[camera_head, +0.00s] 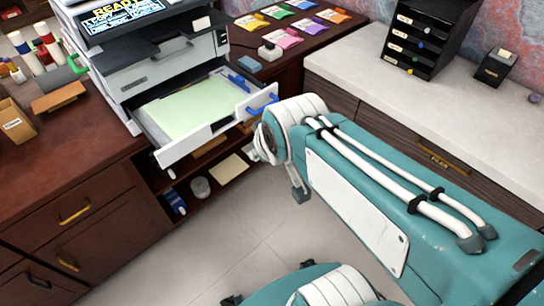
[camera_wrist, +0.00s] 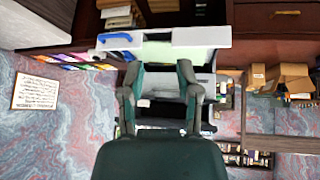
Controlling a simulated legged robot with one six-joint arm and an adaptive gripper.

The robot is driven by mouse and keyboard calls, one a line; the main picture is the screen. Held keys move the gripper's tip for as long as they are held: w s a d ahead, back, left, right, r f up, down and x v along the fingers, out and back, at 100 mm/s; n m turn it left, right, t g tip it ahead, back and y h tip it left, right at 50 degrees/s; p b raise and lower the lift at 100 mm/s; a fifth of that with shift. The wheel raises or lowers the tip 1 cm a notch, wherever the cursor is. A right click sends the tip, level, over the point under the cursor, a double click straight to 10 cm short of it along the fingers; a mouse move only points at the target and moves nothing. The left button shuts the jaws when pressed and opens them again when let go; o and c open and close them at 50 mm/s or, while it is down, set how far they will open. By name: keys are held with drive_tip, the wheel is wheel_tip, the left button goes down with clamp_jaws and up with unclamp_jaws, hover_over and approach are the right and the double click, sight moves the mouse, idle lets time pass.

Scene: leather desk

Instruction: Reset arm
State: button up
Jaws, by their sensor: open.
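My arm (camera_head: 375,200), teal with white hoses, stretches across the right half of the head view towards the printer. My gripper (camera_wrist: 160,72) shows in the wrist view with its two dark green and grey fingers apart and nothing between them. The wrist view looks upside down. Beyond the fingers is the printer's pulled-out white paper tray (camera_wrist: 201,37) with a blue handle (camera_wrist: 115,37). I cannot clearly make out the fingers in the head view.
The white printer (camera_head: 165,62) stands on a dark wood desk (camera_head: 60,150), its open tray (camera_head: 178,150) holding pale green paper (camera_head: 195,108) and jutting over the floor. A pale counter (camera_head: 400,100) with a black organizer (camera_head: 425,35) lies right. Tiled floor (camera_head: 225,235) is open between.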

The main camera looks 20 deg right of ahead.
drive_tip(key=s+r+m+g, duration=0.1)
drive_tip(key=s+m, duration=0.1)
drive_tip(key=s, duration=0.4)
drive_tip(key=shift+a, duration=0.1)
